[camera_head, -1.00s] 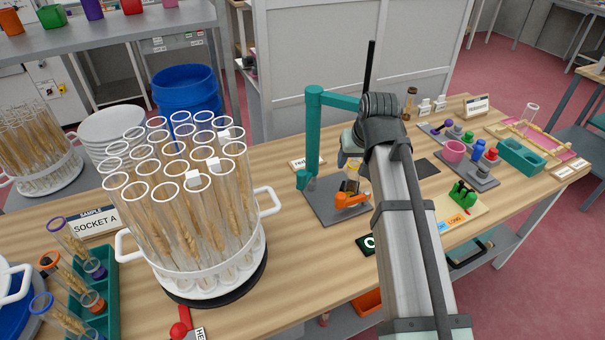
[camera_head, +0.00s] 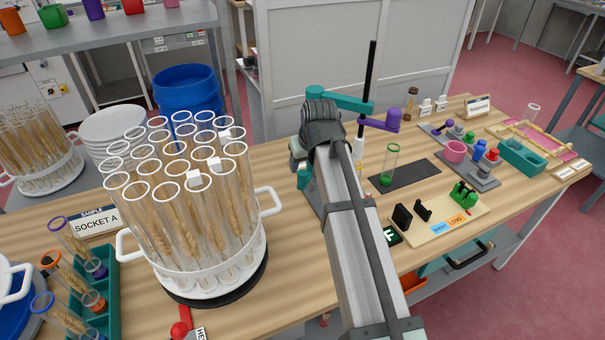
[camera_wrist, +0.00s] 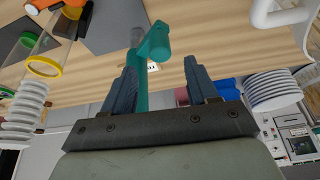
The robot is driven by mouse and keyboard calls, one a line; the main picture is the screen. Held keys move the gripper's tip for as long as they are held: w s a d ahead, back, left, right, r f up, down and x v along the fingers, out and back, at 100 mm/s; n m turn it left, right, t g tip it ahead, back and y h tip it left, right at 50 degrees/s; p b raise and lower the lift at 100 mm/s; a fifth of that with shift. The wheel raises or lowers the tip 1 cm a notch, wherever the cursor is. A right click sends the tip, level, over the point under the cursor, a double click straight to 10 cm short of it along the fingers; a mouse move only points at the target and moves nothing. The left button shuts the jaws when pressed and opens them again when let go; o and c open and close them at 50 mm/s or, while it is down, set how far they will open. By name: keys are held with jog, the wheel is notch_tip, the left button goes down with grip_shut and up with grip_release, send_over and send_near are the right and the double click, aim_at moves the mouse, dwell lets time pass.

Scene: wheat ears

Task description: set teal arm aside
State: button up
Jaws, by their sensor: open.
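The teal arm (camera_head: 340,100) reaches right across the bench from above my wrist; its upright is largely hidden by my arm in the head view. A smaller teal piece (camera_head: 304,176) shows low at the left of my wrist. In the wrist view, a teal rod with a rounded knob (camera_wrist: 157,40) stands between the two fingers. My gripper (camera_wrist: 160,62) is open, with a finger on each side of the rod. The left finger looks close to it, and a gap shows on the right; contact cannot be told. In the head view, the fingers are hidden.
A large rack of glass tubes with wheat ears (camera_head: 262,232) stands to the left. A purple piece (camera_head: 393,116) sits beside a black pole (camera_head: 372,70). A green-bottomed tube (camera_head: 388,165) stands on a dark mat (camera_head: 420,172); black clips (camera_head: 402,216) are nearer.

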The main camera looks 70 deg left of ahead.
aim_at(303, 173)
jog(key=shift+x, duration=3.45)
grip_shut()
